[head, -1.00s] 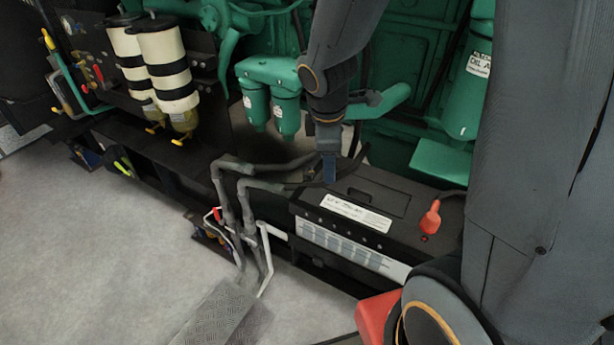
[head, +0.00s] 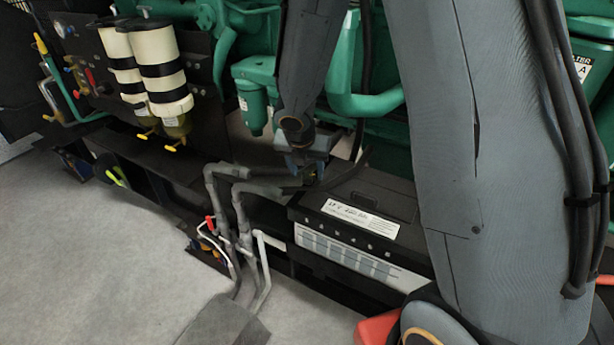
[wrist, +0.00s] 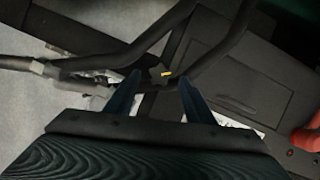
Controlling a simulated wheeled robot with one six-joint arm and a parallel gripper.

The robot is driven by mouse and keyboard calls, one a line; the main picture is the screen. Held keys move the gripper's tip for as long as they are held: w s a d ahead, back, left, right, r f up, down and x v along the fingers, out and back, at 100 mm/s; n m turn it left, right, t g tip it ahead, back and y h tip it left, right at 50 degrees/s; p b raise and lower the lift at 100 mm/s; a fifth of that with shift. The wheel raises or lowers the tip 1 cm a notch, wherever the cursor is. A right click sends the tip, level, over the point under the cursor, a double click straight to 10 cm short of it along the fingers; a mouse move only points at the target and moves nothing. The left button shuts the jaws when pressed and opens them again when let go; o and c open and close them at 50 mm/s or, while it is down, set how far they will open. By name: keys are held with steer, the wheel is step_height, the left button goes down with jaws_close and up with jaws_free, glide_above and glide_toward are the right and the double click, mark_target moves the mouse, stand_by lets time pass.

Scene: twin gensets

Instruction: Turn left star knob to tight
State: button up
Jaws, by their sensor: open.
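A small dark star knob (wrist: 156,77) with a yellow mark shows in the wrist view, just beyond and between my fingertips. My gripper (wrist: 160,82) is open, with one blue finger on each side of the knob in the picture. I cannot tell whether either finger touches it. In the head view, my gripper (head: 305,170) points down at the back left corner of the black battery box. There the knob is mostly hidden by the fingers and cables.
The black battery box (head: 375,192) has a white label and sits right of the gripper. Thick grey hoses (head: 225,185) pass close on its left. Green filters (head: 252,110) and engine parts stand behind. An orange-red terminal cover (wrist: 306,138) lies at right in the wrist view. Open floor (head: 90,260) is at left.

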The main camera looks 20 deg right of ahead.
steer(key=shift+x, duration=1)
steer(key=shift+c, duration=0.3)
steer(key=c, duration=1)
